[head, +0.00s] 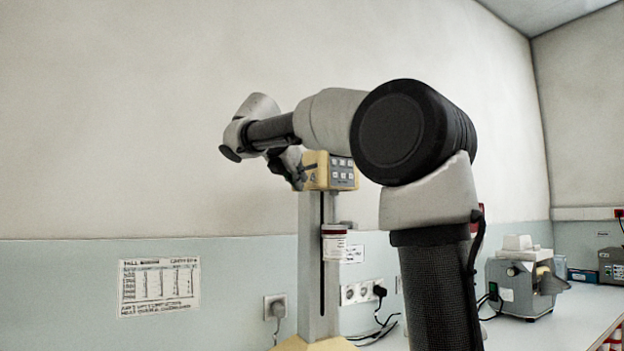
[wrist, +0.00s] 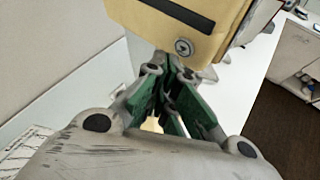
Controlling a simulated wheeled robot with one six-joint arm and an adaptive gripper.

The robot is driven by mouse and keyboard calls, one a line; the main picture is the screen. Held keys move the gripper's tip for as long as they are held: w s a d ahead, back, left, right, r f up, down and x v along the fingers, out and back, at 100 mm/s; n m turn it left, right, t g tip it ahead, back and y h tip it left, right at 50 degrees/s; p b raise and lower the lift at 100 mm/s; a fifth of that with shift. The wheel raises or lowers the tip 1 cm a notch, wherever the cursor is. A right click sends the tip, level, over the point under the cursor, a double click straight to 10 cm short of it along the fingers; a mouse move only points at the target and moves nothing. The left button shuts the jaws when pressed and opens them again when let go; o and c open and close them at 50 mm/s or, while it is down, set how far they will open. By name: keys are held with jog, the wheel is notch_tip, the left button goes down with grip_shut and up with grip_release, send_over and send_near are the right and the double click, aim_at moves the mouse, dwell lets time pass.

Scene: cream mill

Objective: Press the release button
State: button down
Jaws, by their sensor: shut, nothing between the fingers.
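A yellow machine head (head: 316,170) with a grey keypad panel (head: 342,173) sits on top of a pale upright column. In the wrist view the yellow head (wrist: 150,18) fills the top, with a dark slot and a round metal fitting (wrist: 184,47) on its near face. I cannot tell whether this fitting is the release button. My gripper (wrist: 172,72) has green fingers, shut and empty, with the tips just below the fitting. In the head view my gripper (head: 297,178) is at the head's left side, partly hidden by my arm. I cannot tell whether it touches.
The column (head: 309,265) has a dark vertical slot and carries a small white jar (head: 334,243) with a dark red lid. Wall sockets (head: 362,292) with cables are behind it. Another machine (head: 522,280) stands on the white bench at right. A printed chart (head: 159,287) hangs at left.

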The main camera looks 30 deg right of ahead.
jog(key=shift+d, duration=0.4)
jog(key=shift+d, duration=0.35)
dwell(0.6)
jog(key=shift+a, duration=0.75)
jog(key=shift+a, duration=2.5)
